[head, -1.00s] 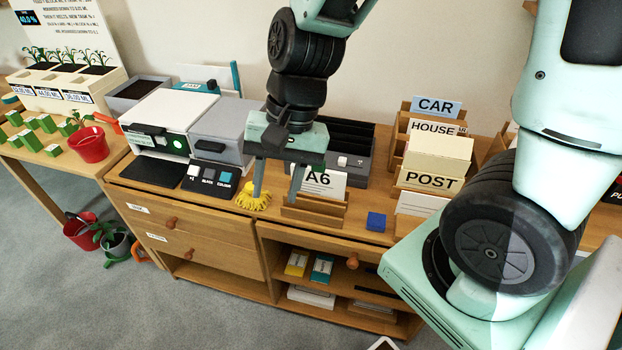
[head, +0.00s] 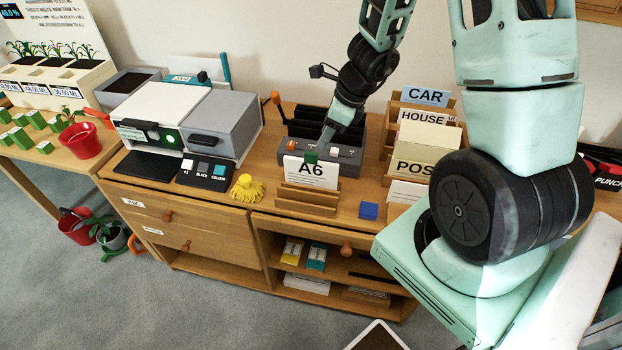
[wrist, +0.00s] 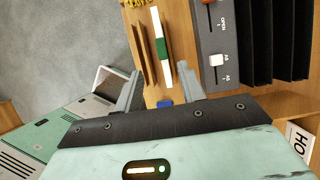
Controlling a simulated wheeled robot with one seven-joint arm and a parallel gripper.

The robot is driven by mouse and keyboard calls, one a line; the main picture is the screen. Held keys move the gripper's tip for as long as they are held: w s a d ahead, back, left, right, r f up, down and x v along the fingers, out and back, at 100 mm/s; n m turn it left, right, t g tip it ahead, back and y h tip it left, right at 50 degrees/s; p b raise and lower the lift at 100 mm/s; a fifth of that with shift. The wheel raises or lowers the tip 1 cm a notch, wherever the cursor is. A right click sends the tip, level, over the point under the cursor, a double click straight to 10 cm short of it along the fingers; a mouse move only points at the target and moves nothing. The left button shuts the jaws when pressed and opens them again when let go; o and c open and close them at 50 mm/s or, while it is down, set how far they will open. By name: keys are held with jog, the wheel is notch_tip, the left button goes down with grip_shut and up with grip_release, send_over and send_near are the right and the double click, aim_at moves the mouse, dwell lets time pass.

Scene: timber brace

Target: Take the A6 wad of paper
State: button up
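The A6 wad of paper (head: 300,173) is a white block marked "A6" with a green band. It stands upright in a low wooden holder (head: 307,199) on the desk. In the wrist view the wad (wrist: 156,24) shows from above as a narrow white strip, the green band near its middle. I see no contact.
A grey unit with sliders (head: 338,155) and dark upright slots stands close behind the wad. A blue block (head: 369,210) and a yellow tasselled thing (head: 247,188) lie nearby. A printer-like machine (head: 210,125) is left; a CAR/HOUSE/POST rack (head: 394,150) is right.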

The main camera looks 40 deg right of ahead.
aim_at(313, 153)
jog(key=b+x, duration=0.1)
jog(key=x, duration=0.4)
jog(key=shift+w+f+b, duration=0.1)
jog(key=shift+f+b, duration=0.3)
jog(key=shift+w+b+x, duration=0.1)
jog(key=shift+b+x, duration=0.2)
jog(key=shift+x, duration=1.05)
jog(key=shift+w+b+x, duration=0.15)
jog(key=shift+b+x, duration=0.15)
jog(key=shift+x, duration=1.1)
jog(key=shift+r, duration=0.15)
grip_shut()
